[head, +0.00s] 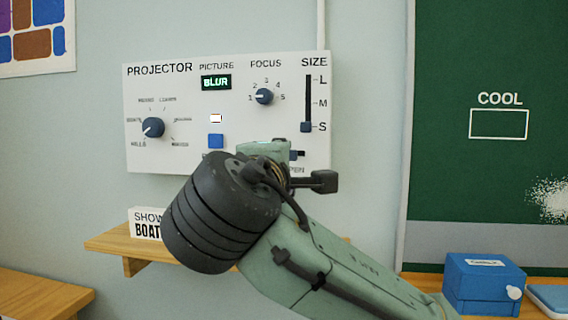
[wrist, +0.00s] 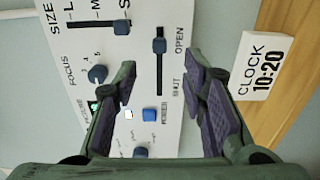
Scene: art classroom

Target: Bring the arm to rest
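My arm reaches up from the lower right of the head view, with its wrist in front of the white projector panel (head: 180,105). My gripper (wrist: 163,95) shows in the wrist view with its two fingers well apart and nothing between them. It faces the panel; I cannot tell the exact gap. Between the fingers I see the blue button (wrist: 149,115) and the open/shut slider (wrist: 159,46), which sits near the OPEN end. In the head view the fingers are mostly hidden behind my arm.
The picture display (head: 216,83) reads BLUR. The size slider (head: 306,127) is at S. A wooden shelf (head: 108,243) holds a SHOW BOAT card (head: 144,223), partly hidden; a clock card (wrist: 262,65) reads 10:20. A blue box (head: 484,284) stands at right by the green board (head: 490,60).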

